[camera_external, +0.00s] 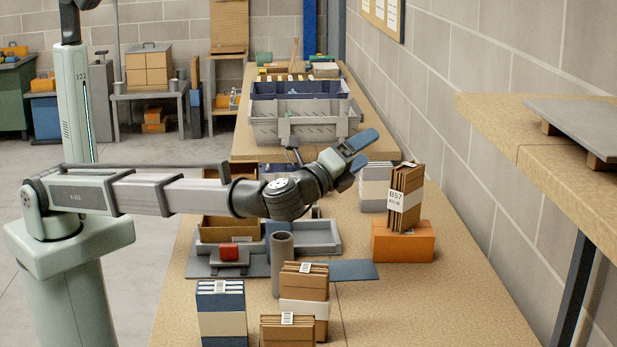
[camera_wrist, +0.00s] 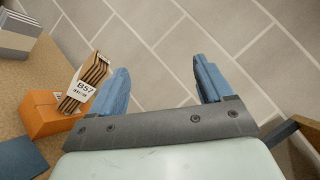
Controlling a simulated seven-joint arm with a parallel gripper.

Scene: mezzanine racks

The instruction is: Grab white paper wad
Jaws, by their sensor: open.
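I cannot make out a white paper wad in either view. My gripper (camera_external: 358,151) is raised above the table in the external view, with its blue fingers pointing right towards the block wall. In the wrist view my gripper (camera_wrist: 161,67) is open, with only the wall behind the gap between its fingers. Nothing is held.
A cardboard bundle labelled B57 (camera_external: 405,198) leans on an orange box (camera_external: 403,242), beside a grey-white stack (camera_external: 375,187). A grey cylinder (camera_external: 282,264) and more bundles (camera_external: 303,300) stand nearer. A wooden shelf (camera_external: 520,128) juts in at right.

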